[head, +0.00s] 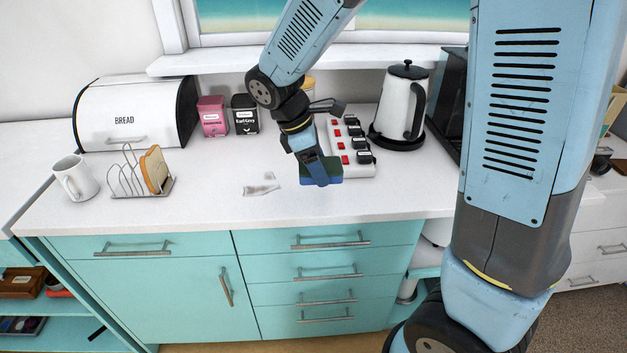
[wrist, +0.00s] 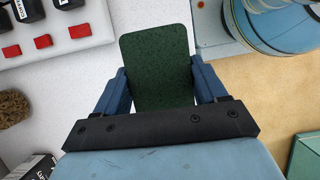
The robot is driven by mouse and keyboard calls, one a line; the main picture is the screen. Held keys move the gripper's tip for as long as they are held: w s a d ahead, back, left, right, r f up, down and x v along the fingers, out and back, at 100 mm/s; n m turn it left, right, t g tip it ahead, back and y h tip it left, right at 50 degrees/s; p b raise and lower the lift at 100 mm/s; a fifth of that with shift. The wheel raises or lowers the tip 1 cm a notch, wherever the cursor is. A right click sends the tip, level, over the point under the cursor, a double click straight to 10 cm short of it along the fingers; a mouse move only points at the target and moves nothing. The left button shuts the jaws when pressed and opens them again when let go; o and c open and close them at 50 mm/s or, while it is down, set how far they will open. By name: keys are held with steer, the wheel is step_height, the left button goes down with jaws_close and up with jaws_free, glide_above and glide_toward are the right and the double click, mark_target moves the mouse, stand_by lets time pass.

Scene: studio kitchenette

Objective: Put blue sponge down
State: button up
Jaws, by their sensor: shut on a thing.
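The sponge (head: 335,166) is held at my gripper, over the front part of the white counter (head: 400,197). It looks dark green on the face in the wrist view (wrist: 155,62), with a blue part in the head view. My gripper (head: 322,178) has its two blue fingers on either side of the sponge and is shut on it. In the wrist view the gripper (wrist: 158,88) grips the sponge's near end, and the far end sticks out past the fingers. I cannot tell whether the sponge touches the counter.
A power strip (head: 343,142) with red switches lies right behind the sponge. A toast rack (head: 130,180), mug (head: 75,178), bread bin (head: 135,112), tea tins (head: 213,116) and kettle (head: 402,105) stand around. The front right counter is clear.

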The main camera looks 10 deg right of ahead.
mark_target(319, 192)
steer(key=w+f, duration=0.1)
steer(key=f, duration=0.1)
steer(key=w+f, duration=0.2)
steer(key=shift+a, duration=0.2)
steer(key=f, duration=0.3)
steer(key=shift+w, duration=0.2)
steer(key=shift+s+f, duration=0.15)
steer(key=shift+f, duration=0.2)
steer(key=o, duration=0.9)
steer(key=shift+s+f, duration=0.15)
steer(key=shift+f, duration=0.05)
steer(key=shift+o, duration=0.2)
steer(key=v, duration=1.3)
steer(key=shift+w+d, duration=0.25)
